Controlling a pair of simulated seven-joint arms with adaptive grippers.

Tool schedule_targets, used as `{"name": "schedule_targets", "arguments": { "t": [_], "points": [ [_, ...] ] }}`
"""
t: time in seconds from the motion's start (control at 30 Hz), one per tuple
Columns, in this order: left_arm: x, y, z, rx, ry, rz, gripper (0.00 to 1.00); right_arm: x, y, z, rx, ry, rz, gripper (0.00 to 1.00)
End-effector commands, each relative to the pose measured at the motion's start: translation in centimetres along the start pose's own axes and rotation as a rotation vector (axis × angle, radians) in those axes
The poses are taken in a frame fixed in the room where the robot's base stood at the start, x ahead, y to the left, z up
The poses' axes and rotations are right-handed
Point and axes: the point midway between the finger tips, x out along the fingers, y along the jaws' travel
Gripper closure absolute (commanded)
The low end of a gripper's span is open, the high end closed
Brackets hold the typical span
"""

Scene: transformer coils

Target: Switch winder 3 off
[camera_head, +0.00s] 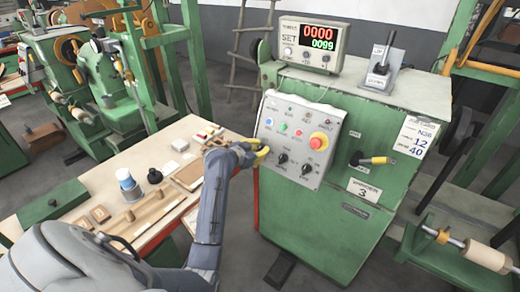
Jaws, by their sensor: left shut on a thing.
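Winder 3 (395,135) is a green cabinet with a plate marked 3 (362,194). The counter (311,42) on top is lit, with red 0000 above green 0099. My left gripper (260,153) is at the panel's lower left edge, shut on a small yellow part there. The gripper hides most of that part, so I cannot tell its exact shape. My right gripper is out of view.
A wooden bench (105,185) at left holds a blue-and-white cup (129,184), wooden pieces and small parts. A black lever (382,52) stands on the cabinet top. A yellow-tipped handle (376,160) sticks out of its front. Another green machine (95,80) stands at back left.

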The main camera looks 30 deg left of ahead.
Motion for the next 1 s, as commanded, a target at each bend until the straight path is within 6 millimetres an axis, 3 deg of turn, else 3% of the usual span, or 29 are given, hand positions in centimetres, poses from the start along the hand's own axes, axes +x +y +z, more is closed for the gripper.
{"name": "schedule_targets", "arguments": {
  "t": [0.53, 0.97, 1.0],
  "points": [
    [-0.05, -0.21, -0.54, -0.259, 0.012, -0.001, 1.00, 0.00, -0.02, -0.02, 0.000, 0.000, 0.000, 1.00],
    [-0.08, -0.29, -0.71, -0.290, 0.016, -0.002, 1.00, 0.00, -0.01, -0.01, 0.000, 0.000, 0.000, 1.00],
    [-0.08, -0.29, -0.72, -0.289, 0.016, -0.002, 0.76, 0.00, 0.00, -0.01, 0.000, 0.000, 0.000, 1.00]
  ]
}}
